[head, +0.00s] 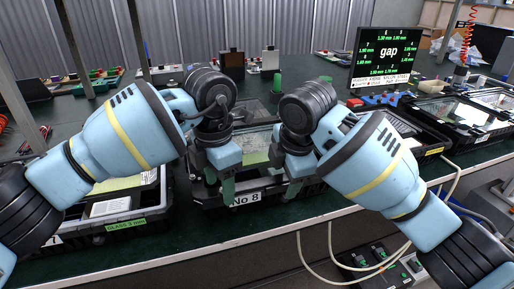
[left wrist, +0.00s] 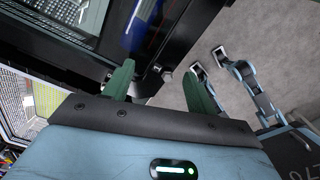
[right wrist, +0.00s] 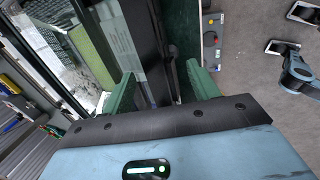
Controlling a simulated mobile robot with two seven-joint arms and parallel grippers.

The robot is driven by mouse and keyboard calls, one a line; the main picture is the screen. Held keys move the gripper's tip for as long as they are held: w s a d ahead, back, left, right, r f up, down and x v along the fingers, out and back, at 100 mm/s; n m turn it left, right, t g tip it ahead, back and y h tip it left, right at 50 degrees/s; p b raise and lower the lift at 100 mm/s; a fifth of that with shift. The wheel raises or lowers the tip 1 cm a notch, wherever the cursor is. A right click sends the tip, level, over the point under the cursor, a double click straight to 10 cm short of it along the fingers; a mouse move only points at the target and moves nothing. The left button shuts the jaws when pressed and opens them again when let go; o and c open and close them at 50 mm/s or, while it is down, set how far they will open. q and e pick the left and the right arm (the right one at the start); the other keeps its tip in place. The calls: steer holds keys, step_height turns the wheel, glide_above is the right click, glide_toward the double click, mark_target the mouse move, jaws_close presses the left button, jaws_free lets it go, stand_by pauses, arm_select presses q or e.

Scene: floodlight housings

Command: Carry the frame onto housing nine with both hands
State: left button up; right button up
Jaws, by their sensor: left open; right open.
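A black tray marked No 8 (head: 246,198) stands at the front middle of the bench. A greenish pane with a dark surround, which looks like the frame (head: 257,146), shows between my arms there, partly hidden by them. My left gripper (head: 226,188) is open at the left part of this tray; in the left wrist view (left wrist: 158,85) its fingers stand apart near a dark edge. My right gripper (head: 291,188) is open at the right part; in the right wrist view (right wrist: 162,88) a dark bar (right wrist: 148,45) lies between its fingers. I cannot read a number nine on any housing.
A tray with papers (head: 120,208) stands at the left, labelled GLASS. Black trays with glazed housings (head: 484,107) stand at the right. A monitor reading "gap" (head: 385,55) stands behind. White cables (head: 330,250) hang below the bench's front edge (head: 330,213).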

arm_select(q)
jaws_close()
arm_select(e)
jaws_close()
arm_select(q)
steer(key=shift+r, duration=0.15)
arm_select(e)
steer(key=shift+r, duration=0.15)
